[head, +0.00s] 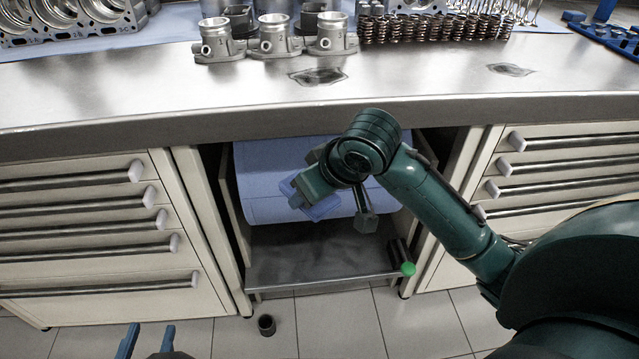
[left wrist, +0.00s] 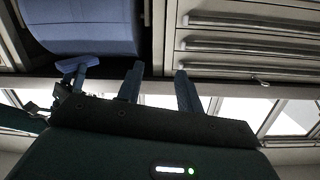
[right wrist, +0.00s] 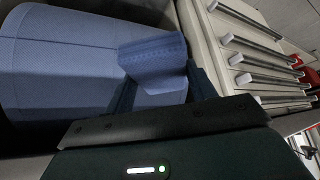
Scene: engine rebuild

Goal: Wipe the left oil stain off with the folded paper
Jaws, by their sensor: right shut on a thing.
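The left oil stain (head: 318,76) is a dark patch on the steel worktop, in front of the metal housings. A second stain (head: 510,69) lies further right. My right gripper (head: 312,200) is below the worktop edge, in front of the open bay, shut on the blue folded paper (right wrist: 155,65). The paper sticks out beyond the fingers, close to the big blue paper roll (head: 265,180); I cannot tell whether they touch. My left gripper (head: 147,340) is low at the bottom of the head view, its fingers apart and empty; it also shows in the left wrist view (left wrist: 158,85).
Metal housings (head: 275,38) and a row of springs (head: 435,28) stand behind the stains. Drawer units with protruding handles (head: 75,225) flank the bay. A green-capped dark cylinder (head: 402,258) is at the shelf's right. A small dark cup (head: 266,324) stands on the floor.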

